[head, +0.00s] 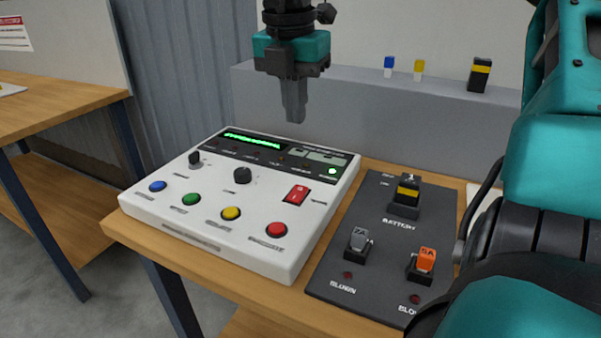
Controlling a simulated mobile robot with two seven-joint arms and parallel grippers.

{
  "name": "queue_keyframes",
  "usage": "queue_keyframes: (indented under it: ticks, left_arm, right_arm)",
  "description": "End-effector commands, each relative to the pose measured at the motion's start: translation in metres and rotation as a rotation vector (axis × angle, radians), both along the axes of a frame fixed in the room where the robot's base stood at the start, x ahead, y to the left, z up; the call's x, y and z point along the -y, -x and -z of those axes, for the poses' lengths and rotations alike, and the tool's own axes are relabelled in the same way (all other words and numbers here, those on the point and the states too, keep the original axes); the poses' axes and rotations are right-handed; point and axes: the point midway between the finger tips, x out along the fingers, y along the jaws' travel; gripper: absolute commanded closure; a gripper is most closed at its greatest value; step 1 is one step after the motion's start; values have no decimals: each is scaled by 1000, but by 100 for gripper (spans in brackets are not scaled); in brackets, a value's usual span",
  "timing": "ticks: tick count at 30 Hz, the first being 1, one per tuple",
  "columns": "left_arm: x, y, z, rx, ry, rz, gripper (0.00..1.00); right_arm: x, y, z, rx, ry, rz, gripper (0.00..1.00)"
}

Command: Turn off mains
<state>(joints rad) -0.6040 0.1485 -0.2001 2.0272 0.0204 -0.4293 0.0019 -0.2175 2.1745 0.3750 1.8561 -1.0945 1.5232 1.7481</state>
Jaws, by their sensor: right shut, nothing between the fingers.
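A white control panel (265,226) sits on a wooden table. A red rocker switch (296,195) is on its right part; its label is too small to read, so I cannot be sure it is the mains switch. A green display (253,138) is lit along the panel's back, and a small green lamp (332,171) glows at its right. My right gripper (294,115) points down above the back of the panel, apart from it and from the rocker. Its fingers are shut and empty. My left gripper is not in view.
The panel also has black knobs (242,175) and coloured buttons (231,214). A dark fuse board (377,246) lies beside it on the right, holding grey, orange and yellow-banded plugs. Small blocks stand on a grey ledge (340,95) behind. Another table (60,92) is at left.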

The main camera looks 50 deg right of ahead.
Motion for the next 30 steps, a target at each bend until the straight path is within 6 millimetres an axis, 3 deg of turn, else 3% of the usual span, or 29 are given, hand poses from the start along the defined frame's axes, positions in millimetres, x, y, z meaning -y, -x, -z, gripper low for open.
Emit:
queue_keyframes:
  ticks: [10, 14, 30]
  left_arm:
    - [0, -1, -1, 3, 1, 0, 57]
    - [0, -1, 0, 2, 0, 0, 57]
    - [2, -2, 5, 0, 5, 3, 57]
  right_arm:
    - [1, 0, 0, -1, 6, 1, 100]
    - [2, 0, 9, -4, 3, 2, 100]
    - [14, -3, 113, -6, 2, 2, 100]
